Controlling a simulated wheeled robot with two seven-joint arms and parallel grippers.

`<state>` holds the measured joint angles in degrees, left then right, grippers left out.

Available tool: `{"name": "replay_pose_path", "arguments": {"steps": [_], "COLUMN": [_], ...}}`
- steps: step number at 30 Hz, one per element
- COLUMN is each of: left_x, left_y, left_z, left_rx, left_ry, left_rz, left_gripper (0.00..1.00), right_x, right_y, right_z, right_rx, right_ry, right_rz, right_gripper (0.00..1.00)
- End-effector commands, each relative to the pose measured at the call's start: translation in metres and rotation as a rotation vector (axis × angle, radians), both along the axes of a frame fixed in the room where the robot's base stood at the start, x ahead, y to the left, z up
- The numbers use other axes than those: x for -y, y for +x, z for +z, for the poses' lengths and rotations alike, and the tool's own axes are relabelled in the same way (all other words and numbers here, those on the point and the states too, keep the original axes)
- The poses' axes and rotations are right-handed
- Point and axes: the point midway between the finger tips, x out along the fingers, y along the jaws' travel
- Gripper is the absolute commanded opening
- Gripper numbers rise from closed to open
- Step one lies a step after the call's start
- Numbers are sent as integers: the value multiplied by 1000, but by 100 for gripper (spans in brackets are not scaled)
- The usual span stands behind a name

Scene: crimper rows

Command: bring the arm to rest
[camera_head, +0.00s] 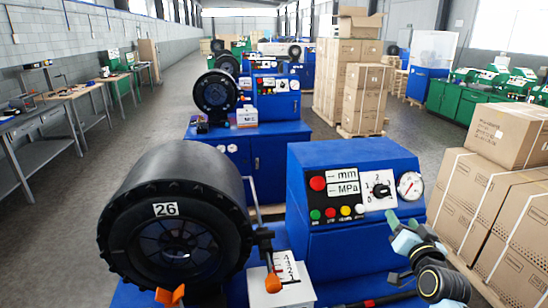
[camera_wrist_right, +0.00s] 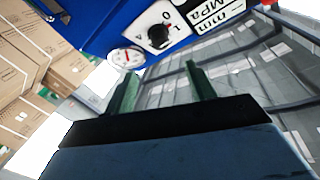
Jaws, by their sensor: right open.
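My right gripper (camera_head: 402,222) is in front of the right side of the blue control box (camera_head: 362,246) in the head view, its arm coming up from the lower right. Its two green fingers stand apart with nothing between them; they also show in the right wrist view (camera_wrist_right: 162,88). The box carries a red button (camera_head: 317,183), a black rotary knob (camera_head: 381,190) and a round gauge (camera_head: 410,186). In the wrist view the knob (camera_wrist_right: 159,37) and gauge (camera_wrist_right: 126,57) lie beyond the fingertips. My left gripper is not in view.
A black crimper head (camera_head: 175,215) marked 26 fills the left front, with an orange-tipped lever (camera_head: 272,283) beside it. Stacked cartons (camera_head: 493,190) stand close on the right. Grey workbenches (camera_head: 45,125) line the left wall; open floor lies between.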

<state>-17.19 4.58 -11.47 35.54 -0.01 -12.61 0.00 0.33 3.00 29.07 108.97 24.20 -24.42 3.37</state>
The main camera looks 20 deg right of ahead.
Motion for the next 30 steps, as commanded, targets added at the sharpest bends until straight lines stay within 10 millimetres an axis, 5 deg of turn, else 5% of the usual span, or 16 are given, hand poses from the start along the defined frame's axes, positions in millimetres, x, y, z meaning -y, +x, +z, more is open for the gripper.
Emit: {"name": "replay_pose_path", "arguments": {"steps": [4,8,12,16,30], "left_x": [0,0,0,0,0], "left_y": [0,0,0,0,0], "left_z": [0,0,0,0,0], "left_rx": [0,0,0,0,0], "left_ry": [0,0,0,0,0], "left_rz": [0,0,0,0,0], "left_gripper": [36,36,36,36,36], "right_x": [-17,-71,-143,-186,-253], "right_y": [-3,-21,-73,-126,-273], "right_z": [-11,-47,-97,-125,-149], "right_rx": [-67,-276,-589,-809,-1280], "right_ry": [-20,-78,-156,-206,-279], "right_rz": [45,178,356,471,687], "right_gripper": [56,56,56,56,56]}}
